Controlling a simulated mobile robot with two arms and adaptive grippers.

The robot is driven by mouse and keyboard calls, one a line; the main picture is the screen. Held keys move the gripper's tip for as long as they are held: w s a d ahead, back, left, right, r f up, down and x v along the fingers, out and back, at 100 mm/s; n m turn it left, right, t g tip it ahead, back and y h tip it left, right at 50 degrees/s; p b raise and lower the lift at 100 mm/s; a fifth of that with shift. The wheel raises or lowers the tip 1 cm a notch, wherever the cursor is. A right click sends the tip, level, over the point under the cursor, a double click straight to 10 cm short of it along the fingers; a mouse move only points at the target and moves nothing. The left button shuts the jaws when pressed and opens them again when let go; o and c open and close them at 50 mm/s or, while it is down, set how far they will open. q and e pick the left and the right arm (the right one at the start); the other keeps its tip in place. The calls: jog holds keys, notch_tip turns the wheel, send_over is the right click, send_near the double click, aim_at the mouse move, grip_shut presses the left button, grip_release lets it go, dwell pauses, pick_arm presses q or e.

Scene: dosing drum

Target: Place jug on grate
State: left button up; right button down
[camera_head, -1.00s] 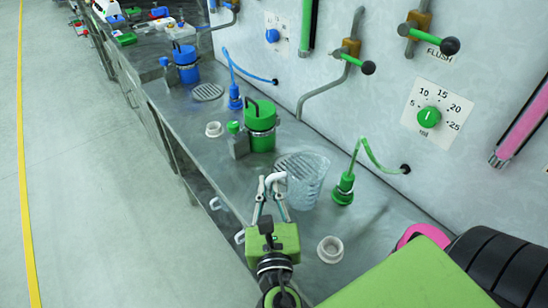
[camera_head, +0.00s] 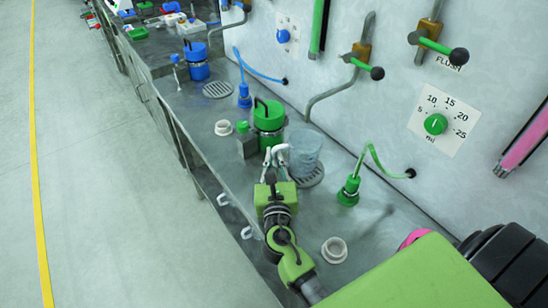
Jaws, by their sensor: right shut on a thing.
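The clear jug (camera_head: 306,150) is upright, with its pale handle (camera_head: 281,148) toward the left. My right gripper (camera_head: 273,160) is shut on the handle. The round metal grate (camera_head: 316,179) shows below and to the right of the jug's bottom, and the jug hides much of it. I cannot tell whether the jug touches the grate or hangs just above it. My left gripper is not in view.
A green drum (camera_head: 268,118) stands close behind the jug at left. A green plug-like fitting (camera_head: 348,191) with a hose stands to its right. A white ring (camera_head: 334,250) lies nearer on the metal bench. A second grate (camera_head: 218,90) is farther back, near a blue drum (camera_head: 196,62).

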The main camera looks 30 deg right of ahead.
jog(key=c, duration=2.2)
grip_release()
jog(key=shift+o, duration=0.2)
jog(key=shift+r, duration=0.1)
jog(key=shift+s+a, duration=0.2)
jog(key=shift+s, duration=0.1)
jog(key=b+v, duration=0.2)
jog(key=v, duration=0.8)
jog(key=shift+s+a+b, duration=0.15)
jog(key=shift+s+b, duration=0.1)
jog(key=shift+b, duration=0.1)
jog(key=shift+s+a, duration=0.15)
jog(key=shift+s, duration=0.25)
